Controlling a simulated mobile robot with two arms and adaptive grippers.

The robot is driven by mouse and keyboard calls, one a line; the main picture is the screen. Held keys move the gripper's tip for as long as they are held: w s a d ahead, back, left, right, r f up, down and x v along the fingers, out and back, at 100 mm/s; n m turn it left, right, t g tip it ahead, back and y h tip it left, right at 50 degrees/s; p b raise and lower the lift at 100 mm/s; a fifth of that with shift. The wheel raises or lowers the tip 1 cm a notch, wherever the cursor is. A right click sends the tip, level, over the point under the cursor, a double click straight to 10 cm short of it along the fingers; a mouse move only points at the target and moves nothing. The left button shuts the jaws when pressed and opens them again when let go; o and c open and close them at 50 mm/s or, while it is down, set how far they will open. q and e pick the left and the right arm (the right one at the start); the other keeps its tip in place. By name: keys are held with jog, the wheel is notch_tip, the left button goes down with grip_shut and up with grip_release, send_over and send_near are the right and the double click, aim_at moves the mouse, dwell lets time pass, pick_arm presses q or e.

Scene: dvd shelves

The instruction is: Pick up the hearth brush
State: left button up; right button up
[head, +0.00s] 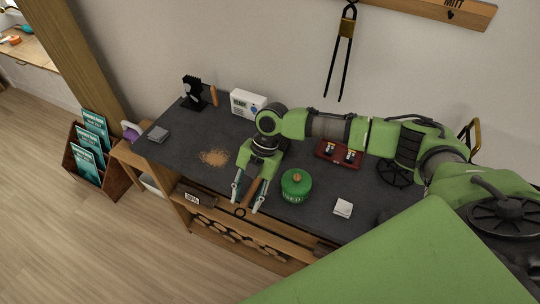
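A brown wooden handle (250,192), which looks like that of the hearth brush, lies at the front edge of the dark tabletop (205,130). A small dark ring shows near its front end. Its back end and any bristles are hidden under my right gripper. My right gripper (247,200) points down over it, with its two fingers apart, one on each side of the handle. I see gaps between the fingers and the handle. My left gripper is not in view.
A green lidded pot (296,186) stands close to the right of my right gripper. Tan crumbs (213,157) lie to the left. A white box (247,103), a black stand (194,93) and a red tray (338,154) are behind. A white block (343,208) sits front right.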

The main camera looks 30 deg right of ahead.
grip_shut()
jog(key=shift+r, duration=0.1)
